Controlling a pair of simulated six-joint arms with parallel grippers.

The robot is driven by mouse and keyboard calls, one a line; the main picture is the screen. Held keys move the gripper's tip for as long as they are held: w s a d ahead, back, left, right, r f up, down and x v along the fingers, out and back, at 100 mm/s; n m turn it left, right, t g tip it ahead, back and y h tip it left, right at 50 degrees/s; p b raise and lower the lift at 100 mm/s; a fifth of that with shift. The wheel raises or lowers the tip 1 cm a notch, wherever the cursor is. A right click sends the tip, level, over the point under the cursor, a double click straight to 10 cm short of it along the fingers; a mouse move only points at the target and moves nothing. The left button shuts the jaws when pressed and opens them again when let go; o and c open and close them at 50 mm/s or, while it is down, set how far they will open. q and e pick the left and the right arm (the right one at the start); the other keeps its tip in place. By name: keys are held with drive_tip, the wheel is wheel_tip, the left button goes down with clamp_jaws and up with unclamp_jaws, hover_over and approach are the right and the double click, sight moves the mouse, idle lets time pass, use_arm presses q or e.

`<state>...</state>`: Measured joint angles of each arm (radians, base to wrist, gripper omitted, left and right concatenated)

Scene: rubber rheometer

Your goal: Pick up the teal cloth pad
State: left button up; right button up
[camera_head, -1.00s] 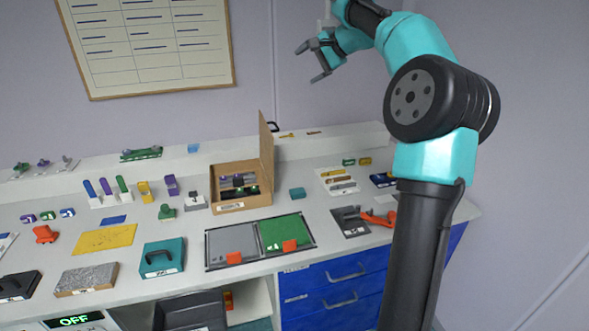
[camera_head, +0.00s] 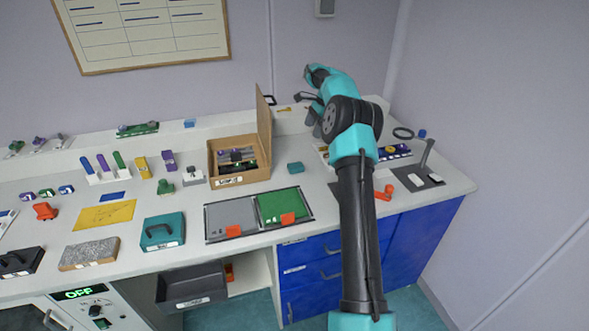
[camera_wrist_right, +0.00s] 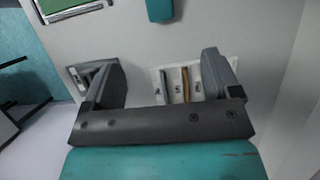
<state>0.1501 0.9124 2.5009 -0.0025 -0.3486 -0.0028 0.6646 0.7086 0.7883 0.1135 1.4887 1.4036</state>
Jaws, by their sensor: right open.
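The teal cloth pad (camera_head: 295,168) is a small block-like pad lying on the white bench, right of the open cardboard box. It also shows at the top edge of the right wrist view (camera_wrist_right: 159,10), partly cut off. My right gripper (camera_head: 308,108) is above the back of the bench, beyond the pad and a little to its right. In the right wrist view its two fingers (camera_wrist_right: 162,62) are spread apart with nothing between them, and the pad lies past their tips. My left gripper is not in view.
The cardboard box (camera_head: 240,172) with its lid raised stands left of the pad. A tray with grey and green panels (camera_head: 245,198) lies in front. A white holder with strips (camera_wrist_right: 180,84) lies below the right gripper. My right arm covers part of the bench's right side.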

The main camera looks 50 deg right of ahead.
hover_over(296, 165)
drive_tip(key=s+d, duration=0.1)
drive_tip(key=d, duration=0.1)
wheel_tip(296, 165, down, 11)
drive_tip(key=shift+f, duration=0.15)
drive_tip(key=shift+x, duration=2.55)
drive_tip(key=shift+a, duration=0.1)
drive_tip(key=shift+c, duration=0.2)
drive_tip(key=c, duration=1)
drive_tip(key=shift+o, duration=0.2)
